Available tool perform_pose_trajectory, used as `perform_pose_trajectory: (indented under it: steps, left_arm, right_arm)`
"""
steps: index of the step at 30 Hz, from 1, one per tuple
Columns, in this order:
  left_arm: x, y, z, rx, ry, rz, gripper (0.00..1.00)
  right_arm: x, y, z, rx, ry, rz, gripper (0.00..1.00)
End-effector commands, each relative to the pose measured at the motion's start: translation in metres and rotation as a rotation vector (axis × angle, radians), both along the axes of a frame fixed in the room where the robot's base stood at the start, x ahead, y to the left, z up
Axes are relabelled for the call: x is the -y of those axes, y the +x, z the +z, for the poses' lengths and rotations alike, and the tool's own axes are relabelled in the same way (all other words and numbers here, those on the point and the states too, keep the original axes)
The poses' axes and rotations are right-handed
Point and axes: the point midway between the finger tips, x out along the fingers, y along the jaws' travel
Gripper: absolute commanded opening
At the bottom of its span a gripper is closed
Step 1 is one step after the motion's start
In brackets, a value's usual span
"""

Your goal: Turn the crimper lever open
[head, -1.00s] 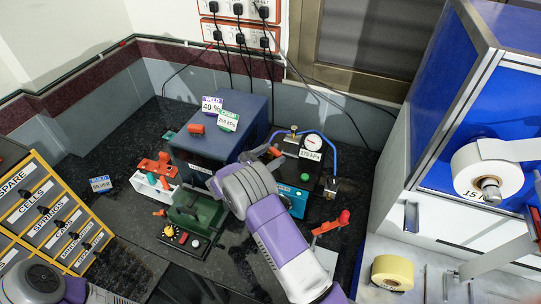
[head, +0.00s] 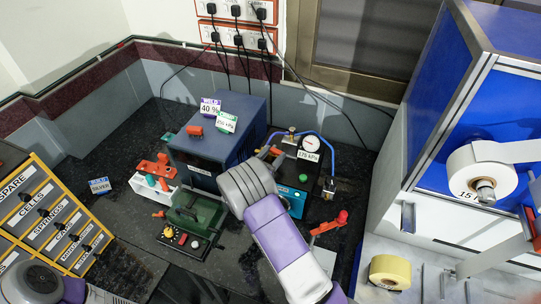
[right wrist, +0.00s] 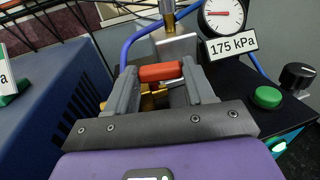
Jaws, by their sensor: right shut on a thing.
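The crimper is a black bench machine (head: 293,168) with a teal front, behind my right gripper in the head view. Its gauge (right wrist: 222,14) and 175 kPa label (right wrist: 233,44) show in the right wrist view, with a green button (right wrist: 267,97) to the right. The red-orange lever grip (right wrist: 160,72) lies crosswise between my right gripper's two grey fingers (right wrist: 162,82). The right gripper (head: 265,154) is shut on this grip, with brass and metal parts just beyond it. The lever's lower part is mostly hidden. My left gripper is not in view.
A blue welder box (head: 218,130) stands close on the left. A green device (head: 195,212) and a white rack with red tools (head: 153,185) sit left of my arm. A red-handled tool (head: 330,224) lies to the right. A blue hose (head: 322,143) arches over the crimper.

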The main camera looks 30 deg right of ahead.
Motion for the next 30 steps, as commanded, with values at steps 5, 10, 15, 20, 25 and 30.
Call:
perform_pose_trajectory:
  steps: [5, 10, 15, 20, 25, 30]
  left_arm:
    - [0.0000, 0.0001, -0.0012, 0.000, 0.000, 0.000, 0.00]
    - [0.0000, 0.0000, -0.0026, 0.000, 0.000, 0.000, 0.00]
    - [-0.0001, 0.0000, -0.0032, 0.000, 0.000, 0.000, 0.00]
    - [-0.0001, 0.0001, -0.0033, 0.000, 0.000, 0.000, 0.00]
    - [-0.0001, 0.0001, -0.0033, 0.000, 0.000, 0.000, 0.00]
    - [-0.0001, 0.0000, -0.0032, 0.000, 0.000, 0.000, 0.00]
  right_arm:
    - [0.0057, -0.0009, -0.0006, -0.003, 0.000, 0.108, 0.23]
    - [0.0090, -0.0001, -0.0009, -0.001, 0.000, 0.184, 0.23]
    - [0.0105, 0.0007, -0.0007, 0.000, 0.000, 0.225, 0.23]
    - [0.0112, 0.0008, -0.0006, 0.000, 0.000, 0.237, 0.23]
    - [0.0112, 0.0010, -0.0004, 0.000, 0.000, 0.238, 0.23]
    - [0.0112, 0.0011, -0.0003, 0.001, -0.001, 0.237, 0.61]
